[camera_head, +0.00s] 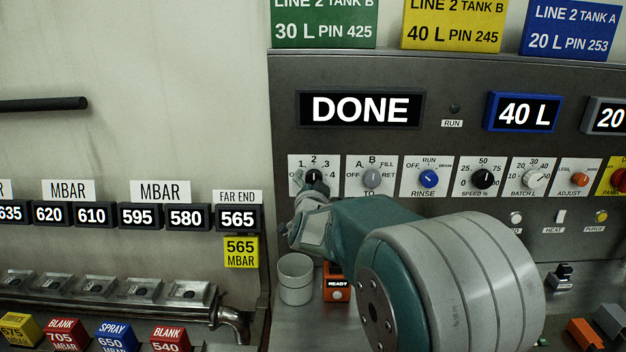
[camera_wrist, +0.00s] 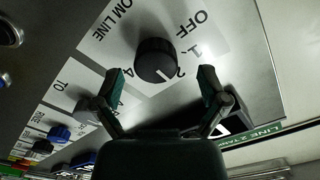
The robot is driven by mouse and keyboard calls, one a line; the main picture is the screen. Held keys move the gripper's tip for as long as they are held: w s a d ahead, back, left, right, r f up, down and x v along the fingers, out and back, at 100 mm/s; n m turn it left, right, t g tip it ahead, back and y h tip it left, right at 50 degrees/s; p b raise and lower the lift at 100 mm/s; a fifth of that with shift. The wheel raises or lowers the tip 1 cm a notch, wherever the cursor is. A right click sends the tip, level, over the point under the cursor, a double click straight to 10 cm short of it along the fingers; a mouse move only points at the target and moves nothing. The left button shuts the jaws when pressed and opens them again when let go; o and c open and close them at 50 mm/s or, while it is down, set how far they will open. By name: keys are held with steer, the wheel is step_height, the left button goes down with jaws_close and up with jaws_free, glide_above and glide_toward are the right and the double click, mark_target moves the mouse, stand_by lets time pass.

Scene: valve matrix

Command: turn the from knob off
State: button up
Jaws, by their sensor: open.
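The from knob (camera_wrist: 156,60) is a round black dial on a white plate marked "OM LINE", OFF and numbers in the wrist view. Its white pointer mark faces roughly toward the 2, away from OFF. In the head view the from knob (camera_head: 314,177) is the leftmost dial of the row, partly covered by my gripper (camera_head: 307,190). In the wrist view my gripper (camera_wrist: 160,75) is open, one finger on either side of the knob's lower part. Whether the fingers touch it I cannot tell.
The TO knob (camera_head: 372,178) sits just right, then the blue RINSE knob (camera_head: 429,179) and more dials. A display (camera_head: 360,109) above reads DONE. A grey cup (camera_head: 296,279) and an orange READY box (camera_head: 337,283) stand below my gripper.

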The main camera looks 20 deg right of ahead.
steer(key=shift+x, duration=0.85)
steer(key=shift+w+d, duration=0.15)
steer(key=shift+d, duration=0.45)
steer(key=c, duration=0.7)
steer(key=shift+a, duration=0.25)
steer(key=c, duration=0.5)
steer(key=shift+o, duration=0.3)
steer(key=shift+a, duration=0.1)
